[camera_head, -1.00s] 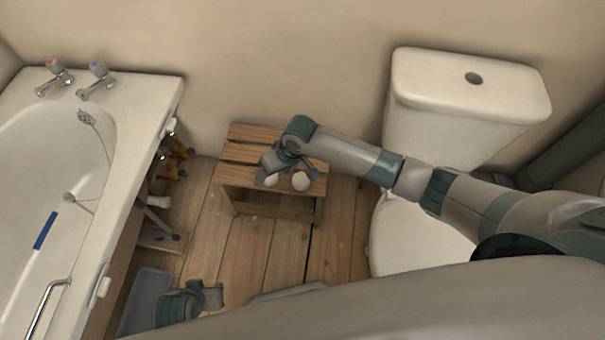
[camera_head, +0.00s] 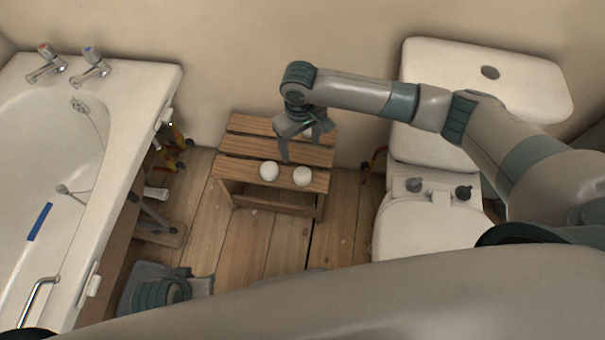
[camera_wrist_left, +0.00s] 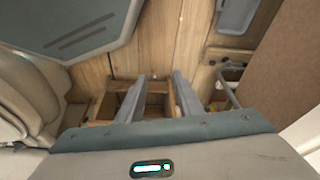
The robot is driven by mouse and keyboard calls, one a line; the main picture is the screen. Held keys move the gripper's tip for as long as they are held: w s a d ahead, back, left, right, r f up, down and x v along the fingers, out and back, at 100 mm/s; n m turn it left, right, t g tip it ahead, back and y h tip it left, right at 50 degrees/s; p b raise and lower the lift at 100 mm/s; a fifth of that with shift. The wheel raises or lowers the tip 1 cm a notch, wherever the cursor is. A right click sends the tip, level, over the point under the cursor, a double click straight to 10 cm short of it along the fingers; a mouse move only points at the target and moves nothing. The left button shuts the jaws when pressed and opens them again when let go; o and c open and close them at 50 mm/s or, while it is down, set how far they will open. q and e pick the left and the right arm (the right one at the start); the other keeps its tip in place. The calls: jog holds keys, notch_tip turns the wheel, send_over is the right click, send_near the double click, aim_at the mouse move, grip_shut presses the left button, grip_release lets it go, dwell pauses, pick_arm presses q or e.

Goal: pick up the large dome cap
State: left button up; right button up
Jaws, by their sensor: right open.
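Two white rounded caps sit near the front edge of the wooden step stool (camera_head: 240,148), a left cap (camera_head: 269,171) and a right cap (camera_head: 302,176). They look close in size, and I cannot tell which is the large dome cap. A third pale round thing (camera_head: 307,133) shows partly behind my right gripper. My right gripper (camera_head: 308,150) is open, pointing down over the stool behind the two front caps, with nothing seen held. My left gripper (camera_wrist_left: 159,76) shows in the left wrist view with its fingers apart and nothing between them.
The bathtub (camera_head: 134,90) stands on the left, with tools (camera_head: 172,150) beside it. The toilet (camera_head: 425,235) stands close on the right, with dark fittings on top. The wall is right behind the stool. Bare floorboards (camera_head: 240,245) lie in front.

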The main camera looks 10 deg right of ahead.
jog(key=b, duration=0.2)
send_over(302, 173)
jog(key=f, duration=1.1)
jog(key=shift+s+a+f, duration=0.2)
jog(key=shift+s, duration=0.05)
jog(key=shift+f, duration=0.3)
pick_arm(q)
jog(key=d, duration=0.1)
jog(key=w+d+t+h, duration=0.1)
jog(key=d, duration=0.1)
jog(key=shift+w+f, duration=0.15)
jog(key=shift+w, duration=0.05)
jog(key=shift+w, duration=0.1)
jog(key=shift+a, duration=0.1)
pick_arm(e)
jog(key=shift+f, duration=0.3)
jog(key=f, duration=0.3)
jog(key=f+b, duration=0.1)
jog(key=shift+w+d+f, duration=0.2)
jog(key=shift+w+d, duration=0.05)
jog(key=shift+d, duration=0.05)
pick_arm(q)
jog(key=shift+w+d+r+t+h, duration=0.2)
jog(key=shift+w+d+t+h, duration=0.1)
jog(key=shift+w+d+t, duration=0.45)
